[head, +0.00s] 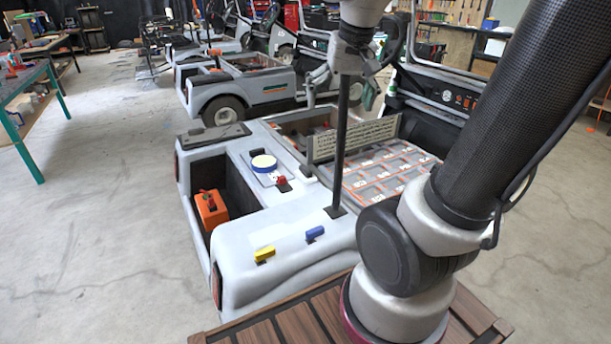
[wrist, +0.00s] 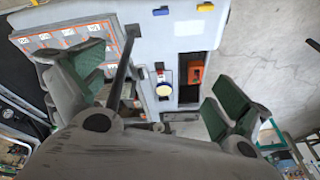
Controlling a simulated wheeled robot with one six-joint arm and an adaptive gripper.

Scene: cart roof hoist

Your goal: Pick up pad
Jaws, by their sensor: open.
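A round cream pad with a blue rim (head: 263,163) lies on a grey square plate on top of the grey cart. I take this disc to be the pad. It also shows in the wrist view as a small blue-rimmed disc (wrist: 163,91) between my fingers, farther away. My gripper (head: 318,78) hangs above the far side of the cart, beyond and above the disc, partly hidden by my wrist. In the wrist view my gripper (wrist: 158,82) has its green-lined fingers spread wide, with nothing held between them.
A black post (head: 341,145) stands upright on the cart near my gripper. A lettered panel (head: 352,138) edges a gridded tray (head: 388,172). An orange box (head: 211,209) sits in the cart's recess. Yellow (head: 264,255) and blue (head: 315,233) blocks lie in front.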

